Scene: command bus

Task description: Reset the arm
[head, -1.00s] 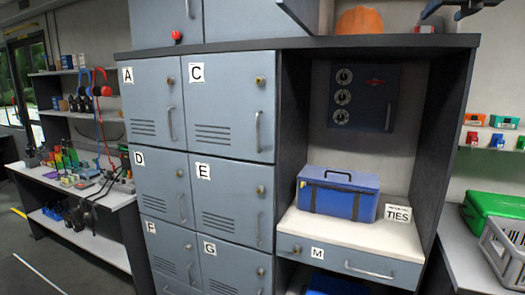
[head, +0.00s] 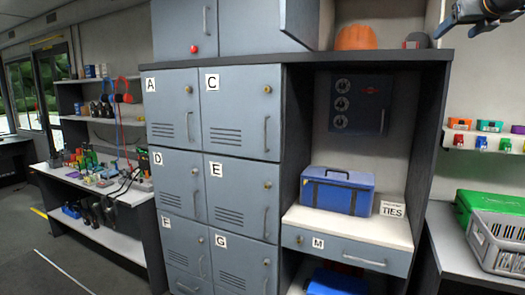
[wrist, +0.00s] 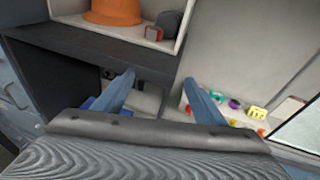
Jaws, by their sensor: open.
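My gripper (wrist: 165,97) shows in the wrist view with its two blue-grey fingers spread wide and nothing between them. It faces the top of the cabinet unit and the wall right of it. In the head view, part of my arm's end shows at the top right corner, raised above the cabinet; the fingertips are not clear there.
Lettered grey lockers (head: 211,180) fill the middle. An orange hard hat (head: 356,37) sits on the cabinet top. A blue case (head: 337,192) stands in the open bay. A grey crate (head: 498,240) and a green case (head: 488,203) are at right. Floor at lower left is clear.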

